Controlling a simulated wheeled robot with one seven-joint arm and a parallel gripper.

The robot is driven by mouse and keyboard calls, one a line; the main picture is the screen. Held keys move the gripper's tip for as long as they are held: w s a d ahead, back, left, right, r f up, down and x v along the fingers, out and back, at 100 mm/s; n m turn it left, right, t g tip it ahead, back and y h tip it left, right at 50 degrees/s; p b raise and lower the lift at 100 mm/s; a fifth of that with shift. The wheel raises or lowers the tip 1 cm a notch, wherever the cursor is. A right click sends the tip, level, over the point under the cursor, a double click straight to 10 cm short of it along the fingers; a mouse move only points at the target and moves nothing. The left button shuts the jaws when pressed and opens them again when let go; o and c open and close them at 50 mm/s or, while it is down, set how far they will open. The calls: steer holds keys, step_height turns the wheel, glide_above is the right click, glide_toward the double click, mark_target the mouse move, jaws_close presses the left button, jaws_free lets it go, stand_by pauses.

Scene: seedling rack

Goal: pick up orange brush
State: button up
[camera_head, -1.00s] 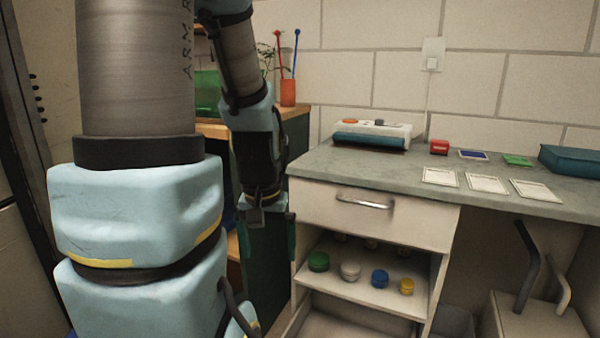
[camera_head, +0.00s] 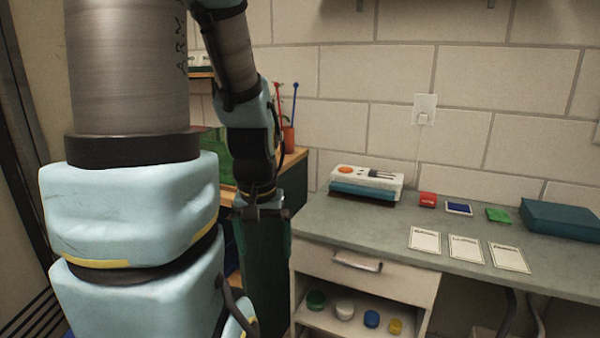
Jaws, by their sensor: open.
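I cannot make out an orange brush for certain. An orange oval thing (camera_head: 345,169) lies on top of the white and teal box (camera_head: 367,183) at the back of the grey counter; its shape is too small to tell. An orange-red cup (camera_head: 288,138) stands at the back left, partly hidden by my arm, with a red and a blue stick in it. My gripper (camera_head: 262,238) hangs pointing down, open and empty, left of the counter in the picture and apart from the cup and the box.
The grey counter (camera_head: 350,222) also bears a red block (camera_head: 428,199), a blue pad (camera_head: 459,208), a green pad (camera_head: 498,215), a teal box (camera_head: 562,220) and white cards (camera_head: 466,249). Several jars (camera_head: 345,310) stand on the shelf below the drawer (camera_head: 345,267). Bare counter lies before the white box.

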steer(key=shift+r, duration=0.2)
steer(key=shift+c, duration=1.2)
steer(key=w+d+f+m+b, duration=0.15)
steer(key=d+f+b, duration=0.35)
steer(key=f+b, duration=0.5)
steer(key=w+d+f+b, duration=0.3)
steer(key=d+f+b, duration=0.3)
steer(key=f, duration=0.7)
steer(key=w+d+f+m+b, duration=0.1)
steer(key=w+d+f+b, duration=0.3)
steer(key=f+b, duration=0.65)
steer(key=shift+m+g, duration=0.65)
steer(key=shift+g, duration=0.15)
steer(key=s+d+f+b, duration=0.1)
steer(key=d+f+b, duration=0.4)
steer(key=f, duration=0.7)
steer(key=s+d+f+b, duration=0.1)
steer(key=d+f+b, duration=0.5)
steer(key=f+b, duration=0.3)
steer(key=s+d+f+b, duration=0.2)
steer(key=d+f+b, duration=0.4)
steer(key=f, duration=1.1)
steer(key=shift+d+f+b, duration=0.1)
steer(key=shift+f+b, duration=0.15)
steer(key=shift+b, duration=0.65)
steer(key=shift+f+b, duration=1.8)
steer(key=shift+f, duration=0.7)
